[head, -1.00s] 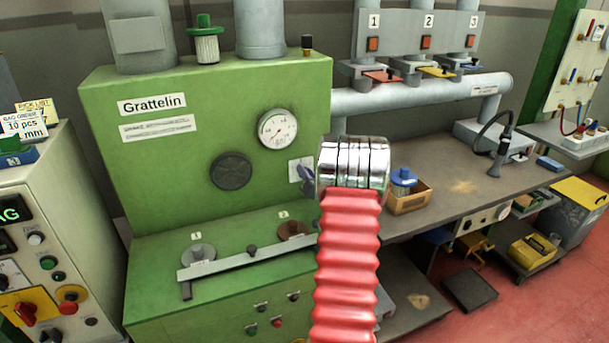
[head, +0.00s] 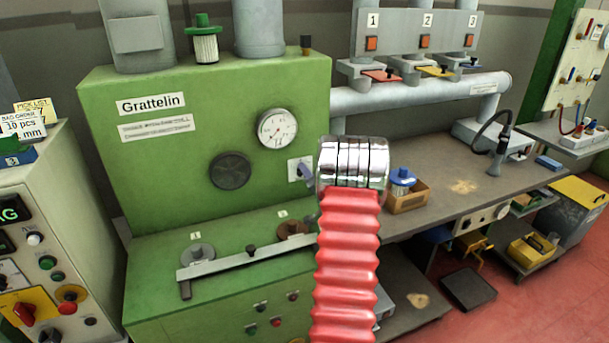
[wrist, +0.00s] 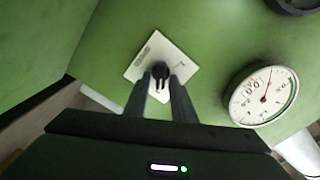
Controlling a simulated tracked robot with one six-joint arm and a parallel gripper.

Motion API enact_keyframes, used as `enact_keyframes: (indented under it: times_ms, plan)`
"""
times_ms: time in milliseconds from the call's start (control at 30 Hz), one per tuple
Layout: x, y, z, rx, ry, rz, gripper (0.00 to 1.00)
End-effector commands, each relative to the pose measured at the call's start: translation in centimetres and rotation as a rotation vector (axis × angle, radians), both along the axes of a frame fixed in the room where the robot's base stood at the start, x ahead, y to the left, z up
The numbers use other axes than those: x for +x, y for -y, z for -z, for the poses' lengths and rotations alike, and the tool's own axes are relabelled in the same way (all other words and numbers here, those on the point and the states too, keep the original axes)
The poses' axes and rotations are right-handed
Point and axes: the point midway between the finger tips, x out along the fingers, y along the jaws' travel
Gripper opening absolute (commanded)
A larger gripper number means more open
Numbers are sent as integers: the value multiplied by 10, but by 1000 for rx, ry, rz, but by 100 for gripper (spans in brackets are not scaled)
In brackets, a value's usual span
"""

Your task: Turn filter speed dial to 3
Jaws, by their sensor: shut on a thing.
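The filter speed dial is a black knob (wrist: 160,71) on a white plate (wrist: 146,58) on the green machine's front. In the wrist view my gripper (wrist: 160,80) has one dark finger on each side of the knob and is shut on it. The printed marks on the plate are too small to read, so I cannot tell the dial's setting. In the head view the plate (head: 293,175) is partly hidden by my gripper and my wrist.
A round pressure gauge (wrist: 262,96) sits close to the plate; it also shows in the head view (head: 277,128). A dark round vent (head: 230,170) is left of it. A metal bar (head: 235,261) crosses the ledge below. A bench (head: 450,185) stands to the right.

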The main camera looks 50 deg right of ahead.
Motion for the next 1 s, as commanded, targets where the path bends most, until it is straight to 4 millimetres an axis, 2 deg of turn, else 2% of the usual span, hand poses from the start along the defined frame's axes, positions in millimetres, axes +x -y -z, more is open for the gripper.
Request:
enact_keyframes:
  times_ms: [833,867,933,1000]
  plan:
    - [3,-2,1,20,11,-6,1]
    - [3,-2,1,20,11,-6,25]
    - [2,-2,1,21,10,-5,30]
    - [2,-1,1,20,11,-4,30]
